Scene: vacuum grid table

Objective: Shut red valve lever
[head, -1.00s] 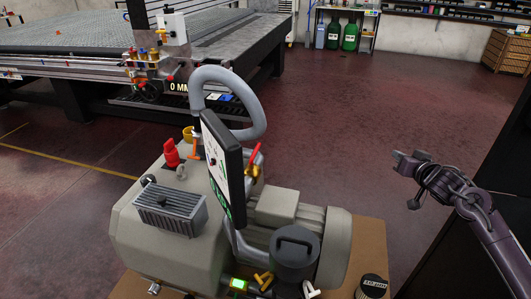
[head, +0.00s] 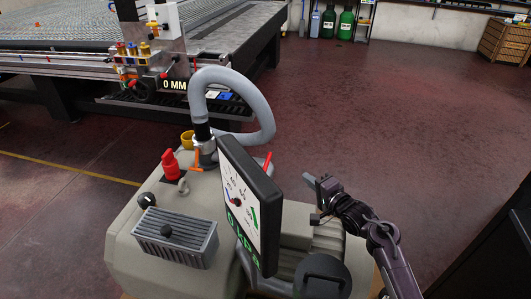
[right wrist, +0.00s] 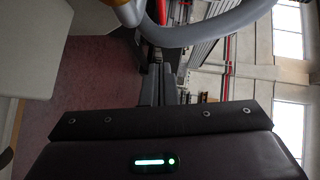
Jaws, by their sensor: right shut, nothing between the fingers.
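The red valve lever (head: 267,161) shows only as a thin red tip just past the right edge of the tilted gauge panel (head: 250,205). The panel hides the rest of the valve in the head view. My right gripper (head: 312,184) is shut and empty, to the right of the lever and apart from it, above the pump's motor side. In the right wrist view, the dark shut fingers (right wrist: 160,88) point ahead, and a small red piece beside the hose at the top may be the lever. My left gripper is not in view.
A grey hose (head: 262,100) arches above the pump (head: 130,225). A red knob (head: 170,163) stands on the pump's top, left of the panel. The large grid table (head: 90,40) is behind. Open floor (head: 390,110) lies to the right.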

